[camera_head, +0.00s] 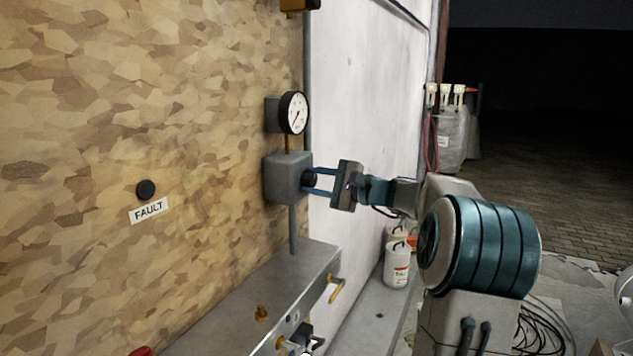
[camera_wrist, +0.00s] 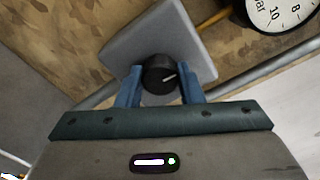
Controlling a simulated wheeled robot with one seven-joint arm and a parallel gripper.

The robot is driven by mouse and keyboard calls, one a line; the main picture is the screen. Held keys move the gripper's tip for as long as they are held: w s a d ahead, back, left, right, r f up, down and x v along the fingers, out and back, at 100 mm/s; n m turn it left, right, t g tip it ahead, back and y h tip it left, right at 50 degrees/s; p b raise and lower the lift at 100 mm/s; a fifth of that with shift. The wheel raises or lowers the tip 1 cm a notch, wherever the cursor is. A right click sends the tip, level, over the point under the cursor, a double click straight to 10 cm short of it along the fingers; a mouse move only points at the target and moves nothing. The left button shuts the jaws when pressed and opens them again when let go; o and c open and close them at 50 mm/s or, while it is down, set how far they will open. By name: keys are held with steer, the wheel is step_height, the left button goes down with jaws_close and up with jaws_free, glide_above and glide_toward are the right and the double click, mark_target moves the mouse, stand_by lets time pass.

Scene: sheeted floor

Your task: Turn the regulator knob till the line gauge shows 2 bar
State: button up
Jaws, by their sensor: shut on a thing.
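The regulator is a grey box (camera_head: 287,178) on the wooden wall, with a black knob (camera_wrist: 160,74) on its front. The knob has a white pointer mark. The line gauge (camera_head: 293,112) is a round white dial with a black rim above the regulator. Its needle is too small to read in the head view. My gripper (camera_head: 314,181) is shut on the knob, one blue finger on each side. The wrist view shows both fingers (camera_wrist: 160,86) against it.
A grey metal ledge (camera_head: 240,300) with brass fittings lies below the regulator. A black button (camera_head: 146,190) above a FAULT label (camera_head: 149,210) is on the wall at left. White canisters (camera_head: 397,268) stand beyond the ledge. A pipe (camera_head: 293,230) runs below the regulator.

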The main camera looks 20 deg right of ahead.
steer(key=shift+r+m+p, duration=0.1)
steer(key=shift+m+p, duration=0.2)
steer(key=shift+p, duration=0.05)
steer(key=m+p, duration=0.2)
steer(key=shift+r+m+p, duration=0.15)
steer(key=shift+m+p, duration=0.25)
steer(key=m+p, duration=0.3)
steer(key=p, duration=0.1)
steer(key=shift+r+m, duration=0.1)
steer(key=shift+m, duration=0.2)
steer(key=m+p, duration=0.5)
steer(key=shift+w+d, duration=0.1)
steer(key=shift+m+p, duration=0.8)
steer(key=shift+p, duration=0.4)
steer(key=shift+f, duration=0.25)
steer(key=o, duration=1)
steer(key=shift+c, duration=0.2)
